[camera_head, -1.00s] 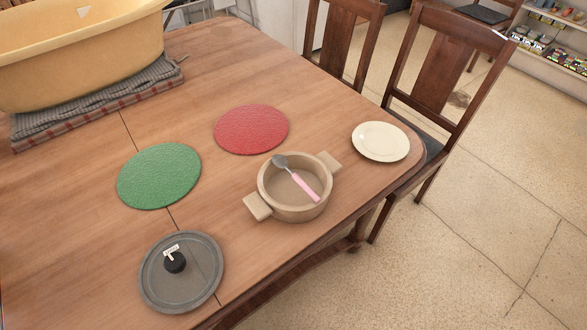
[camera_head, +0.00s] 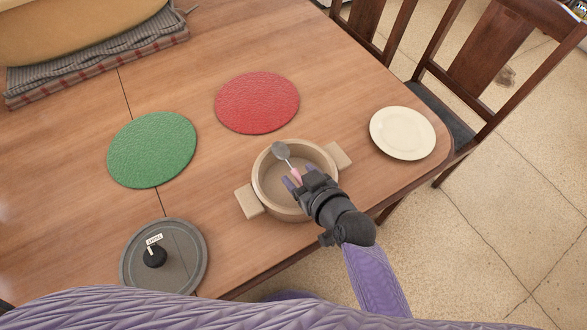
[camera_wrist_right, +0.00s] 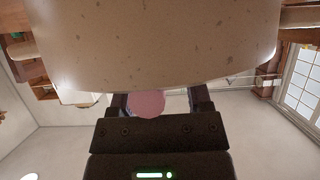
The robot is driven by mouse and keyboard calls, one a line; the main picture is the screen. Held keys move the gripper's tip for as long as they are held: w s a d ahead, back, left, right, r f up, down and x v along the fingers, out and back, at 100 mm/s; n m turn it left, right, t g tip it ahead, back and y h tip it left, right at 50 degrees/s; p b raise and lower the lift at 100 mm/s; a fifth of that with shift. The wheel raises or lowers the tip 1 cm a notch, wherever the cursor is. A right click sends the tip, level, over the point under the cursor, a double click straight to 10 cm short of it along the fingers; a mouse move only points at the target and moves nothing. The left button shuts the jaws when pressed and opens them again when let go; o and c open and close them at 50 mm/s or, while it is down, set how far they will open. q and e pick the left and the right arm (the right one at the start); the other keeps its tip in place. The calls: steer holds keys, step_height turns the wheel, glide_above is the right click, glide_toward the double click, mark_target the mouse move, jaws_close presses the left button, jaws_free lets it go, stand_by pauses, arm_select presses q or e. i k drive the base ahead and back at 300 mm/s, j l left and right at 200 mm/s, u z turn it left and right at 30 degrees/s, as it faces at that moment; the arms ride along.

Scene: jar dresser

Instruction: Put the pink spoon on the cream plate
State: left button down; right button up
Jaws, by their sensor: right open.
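The pink spoon (camera_head: 282,153) rests in the beige two-handled pot (camera_head: 262,187). Its grey bowl end is at the far rim, and its pink handle points toward my right gripper (camera_head: 298,177). That gripper is open over the near side of the pot, with its fingers around the handle and hiding most of it. In the right wrist view the round pink handle end (camera_wrist_right: 149,103) shows between the open fingers, below the speckled pot wall (camera_wrist_right: 150,50). The cream plate (camera_head: 402,133) lies empty at the table's right edge. My left gripper is out of view.
A red mat (camera_head: 257,102) and a green mat (camera_head: 152,149) lie behind and left of the pot. A grey lid (camera_head: 190,262) with a black knob lies at front left. A yellow basin (camera_head: 70,30) stands on folded cloths. Chairs (camera_head: 490,60) stand beyond the plate.

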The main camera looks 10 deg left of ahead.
mark_target(411, 141)
steer(key=i+l, duration=0.1)
steer(key=l, duration=0.35)
steer(key=i+l, duration=0.15)
steer(key=l, duration=0.3)
steer(key=i+l, duration=0.1)
steer(key=l, duration=0.35)
